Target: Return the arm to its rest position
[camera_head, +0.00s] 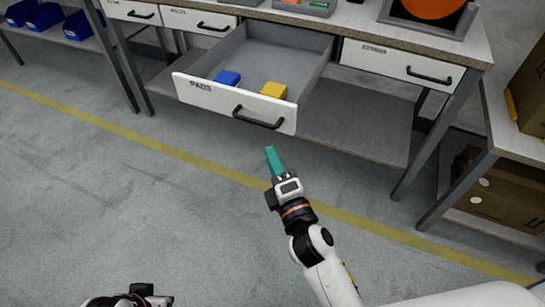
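My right gripper (272,160) is in the middle of the head view, in front of the open drawer and over the floor, apart from the drawer front. A narrow teal shape shows at its tip; I cannot tell whether its fingers are together or lined up one behind the other. My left gripper (135,297) shows only partly at the bottom left edge, and its fingers are not clear. The drawer (185,90) labelled PADS is pulled out. A blue block (227,78) and a yellow block (273,90) lie inside it.
The workbench (345,26) holds the open drawer and a closed drawer (400,62) to its right. A lower shelf (350,125) lies underneath. Blue bins (78,26) stand at the upper left. Cardboard boxes (500,195) stand at the right. The floor at left is clear.

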